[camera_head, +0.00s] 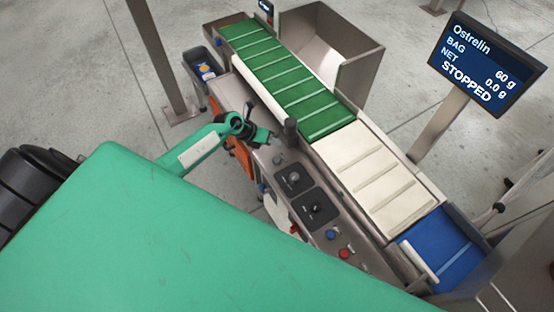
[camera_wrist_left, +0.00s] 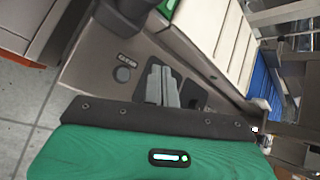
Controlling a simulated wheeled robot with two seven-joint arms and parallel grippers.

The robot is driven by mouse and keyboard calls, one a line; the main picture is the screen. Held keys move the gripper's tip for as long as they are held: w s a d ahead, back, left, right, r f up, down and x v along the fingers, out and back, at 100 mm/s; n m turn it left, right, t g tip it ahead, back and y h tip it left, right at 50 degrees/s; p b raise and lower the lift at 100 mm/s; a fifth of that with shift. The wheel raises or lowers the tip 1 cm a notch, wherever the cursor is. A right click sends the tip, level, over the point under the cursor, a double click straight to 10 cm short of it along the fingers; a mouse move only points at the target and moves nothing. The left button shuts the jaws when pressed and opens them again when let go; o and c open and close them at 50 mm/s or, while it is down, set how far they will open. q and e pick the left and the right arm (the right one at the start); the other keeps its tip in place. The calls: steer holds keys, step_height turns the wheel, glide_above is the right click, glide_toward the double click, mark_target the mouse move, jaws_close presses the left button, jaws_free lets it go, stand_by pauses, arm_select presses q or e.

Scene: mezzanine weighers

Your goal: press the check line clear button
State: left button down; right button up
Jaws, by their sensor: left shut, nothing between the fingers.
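The control panel (camera_head: 318,232) of the check line runs along its near side. It carries a small round grey button (camera_head: 277,160), two black dial plates, a blue button (camera_head: 331,234) and a red button (camera_head: 344,253). My left gripper (camera_head: 268,138) is above the panel's far end, near the grey button. My right gripper is not in view.
Beyond the panel are a green cleated belt (camera_head: 285,82), a white belt (camera_head: 372,172) and a blue end section (camera_head: 447,256). The display (camera_head: 486,68) reads STOPPED and 0.0 g.

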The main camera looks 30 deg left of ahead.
arm_select(q)
steer(key=shift+f, duration=0.15)
steer(key=b, duration=0.7)
glide_above(274, 160)
step_height(274, 160, down, 7)
steer(key=shift+f, duration=0.2)
steer(key=shift+f+b, duration=0.3)
steer(key=shift+f, duration=0.3)
steer(key=shift+r, duration=0.1)
stand_by(0.8)
steer(key=shift+f, duration=0.45)
